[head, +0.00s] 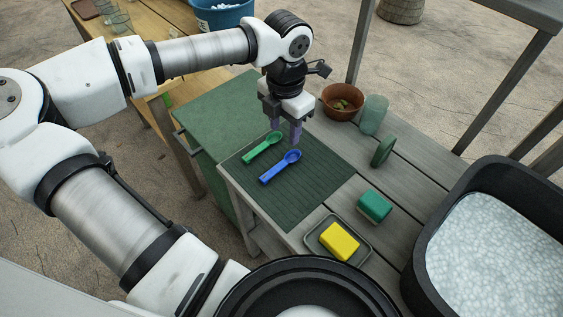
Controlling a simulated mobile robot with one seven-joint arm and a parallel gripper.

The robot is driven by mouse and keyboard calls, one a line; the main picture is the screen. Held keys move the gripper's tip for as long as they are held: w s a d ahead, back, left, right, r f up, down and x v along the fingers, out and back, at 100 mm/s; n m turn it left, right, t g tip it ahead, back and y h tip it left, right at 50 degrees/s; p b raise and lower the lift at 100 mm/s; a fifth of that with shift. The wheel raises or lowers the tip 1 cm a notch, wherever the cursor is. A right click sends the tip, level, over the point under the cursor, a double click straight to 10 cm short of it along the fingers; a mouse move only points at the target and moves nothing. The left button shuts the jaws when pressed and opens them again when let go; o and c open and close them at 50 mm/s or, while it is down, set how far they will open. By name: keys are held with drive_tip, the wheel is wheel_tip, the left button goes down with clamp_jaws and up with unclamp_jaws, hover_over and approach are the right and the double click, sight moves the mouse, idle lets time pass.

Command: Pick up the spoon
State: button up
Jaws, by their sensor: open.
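Two spoons lie side by side on a dark green ribbed mat (318,207) in the head view. One is a green spoon (262,148) with its bowl toward the back right. The other is a blue spoon (279,168), to its right and nearer the front. My gripper (286,137) points down over the back part of the mat, close to the bowl ends of both spoons. It is open, with nothing seen between its fingers. Its exact height above the spoons is hard to tell.
A green block (374,206) and a yellow block on a tray (312,238) lie to the right. A black basin (424,262) fills the far right.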

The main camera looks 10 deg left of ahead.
hover_over(285, 162)
drive_tip(key=f, duration=0.7)
drive_tip(key=shift+s+d+p, duration=0.15)
drive_tip(key=shift+s+p, duration=0.15)
drive_tip(key=shift+s, duration=0.1)
drive_tip(key=shift+w+f+p, duration=0.25)
drive_tip(key=shift+f+p, duration=0.15)
drive_tip(key=shift+f, duration=0.95)
drive_tip(key=shift+w+f+p, duration=0.2)
drive_tip(key=shift+f+p, duration=0.15)
drive_tip(key=shift+f, duration=1)
drive_tip(key=shift+c, duration=0.2)
clamp_jaws()
